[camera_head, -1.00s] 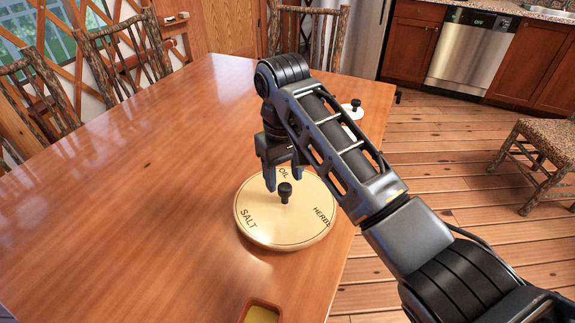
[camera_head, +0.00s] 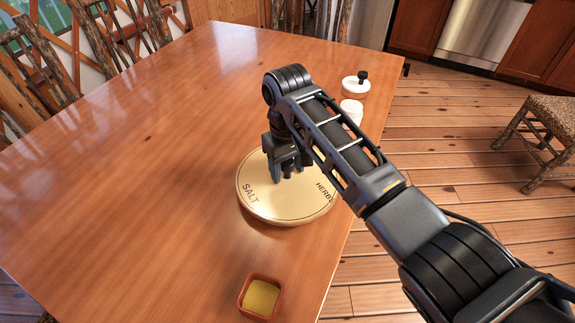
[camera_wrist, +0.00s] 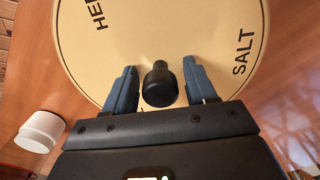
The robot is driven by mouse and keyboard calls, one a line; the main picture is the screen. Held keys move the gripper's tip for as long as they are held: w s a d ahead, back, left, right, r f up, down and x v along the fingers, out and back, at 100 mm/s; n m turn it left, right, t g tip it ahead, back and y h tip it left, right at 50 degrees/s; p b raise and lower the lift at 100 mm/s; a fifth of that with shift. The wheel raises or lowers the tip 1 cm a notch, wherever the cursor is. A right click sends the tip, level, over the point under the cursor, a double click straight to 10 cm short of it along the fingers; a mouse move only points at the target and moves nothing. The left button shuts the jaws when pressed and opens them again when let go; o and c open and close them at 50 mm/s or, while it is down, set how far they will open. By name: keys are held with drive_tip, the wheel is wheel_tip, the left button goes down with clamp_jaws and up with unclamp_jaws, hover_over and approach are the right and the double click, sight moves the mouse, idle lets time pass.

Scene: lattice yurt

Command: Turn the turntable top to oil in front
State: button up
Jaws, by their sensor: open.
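The round pale wooden turntable top (camera_head: 285,208) lies on the table near its right edge. In the head view SALT reads at its left and HERBS at its right; OIL is hidden behind my gripper. The wrist view shows the turntable top (camera_wrist: 165,30) with SALT at right and part of HERBS at upper left. A black knob (camera_wrist: 160,84) stands up from it. My gripper (camera_head: 287,178) is over the turntable, pointing down. In the wrist view my gripper (camera_wrist: 161,88) is open, with one blue-grey finger on each side of the knob and gaps showing.
An orange square dish (camera_head: 260,297) with yellow contents sits in front of the turntable. A white cylinder (camera_head: 351,111) and a white-lidded pot with black knob (camera_head: 355,84) stand behind it, near the table's right edge. The left of the wooden table (camera_head: 130,180) is clear.

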clamp_jaws()
idle(0.4)
